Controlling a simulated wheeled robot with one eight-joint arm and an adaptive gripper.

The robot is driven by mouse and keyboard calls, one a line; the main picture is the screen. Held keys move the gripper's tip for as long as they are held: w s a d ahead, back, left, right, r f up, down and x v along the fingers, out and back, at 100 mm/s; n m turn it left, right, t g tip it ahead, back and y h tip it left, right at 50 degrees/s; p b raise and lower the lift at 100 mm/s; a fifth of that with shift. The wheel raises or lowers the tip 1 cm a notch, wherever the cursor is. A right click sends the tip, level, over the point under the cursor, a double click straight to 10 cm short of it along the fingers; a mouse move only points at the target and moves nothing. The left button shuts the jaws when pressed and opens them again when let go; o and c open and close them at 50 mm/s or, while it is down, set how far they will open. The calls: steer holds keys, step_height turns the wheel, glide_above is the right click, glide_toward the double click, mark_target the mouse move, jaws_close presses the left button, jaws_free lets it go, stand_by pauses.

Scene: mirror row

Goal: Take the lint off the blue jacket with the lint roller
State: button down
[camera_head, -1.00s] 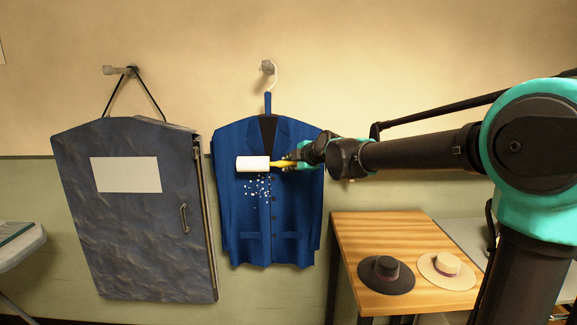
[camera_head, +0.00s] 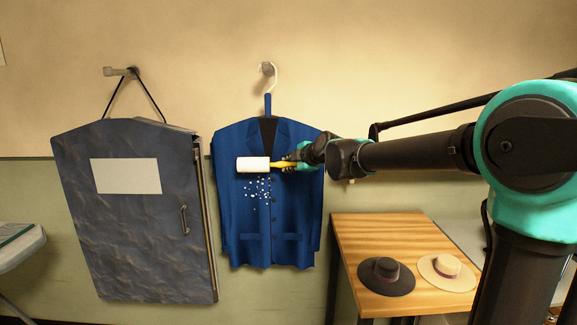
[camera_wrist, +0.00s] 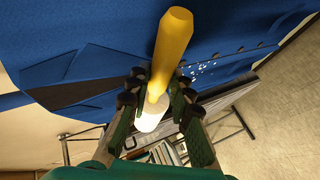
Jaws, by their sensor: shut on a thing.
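The blue jacket (camera_head: 240,220) hangs on a hanger from a wall hook in the middle of the head view. White lint specks (camera_head: 257,188) lie on its chest, just below the roller. The lint roller (camera_head: 253,164) has a white cylinder and a yellow handle, and lies level across the upper chest. My gripper (camera_head: 296,160) is shut on its handle at the right of the jacket. In the wrist view the yellow handle (camera_wrist: 173,45) stands between the fingers, with the white roller partly hidden behind them. I cannot tell whether the roller touches the cloth.
A grey garment bag (camera_head: 130,230) with a blank white panel hangs on the left. A wooden table (camera_head: 375,232) at the lower right holds a dark hat (camera_head: 386,276) and a cream hat (camera_head: 447,272). A pale board (camera_head: 22,243) shows at the left edge.

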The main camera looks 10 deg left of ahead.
steer(key=shift+w+a, duration=0.25)
steer(key=shift+w, duration=0.8)
stand_by(0.4)
steer(key=shift+s+f, duration=0.15)
steer(key=shift+f, duration=8.45)
steer(key=shift+w+f, duration=0.2)
steer(key=shift+f, duration=2.15)
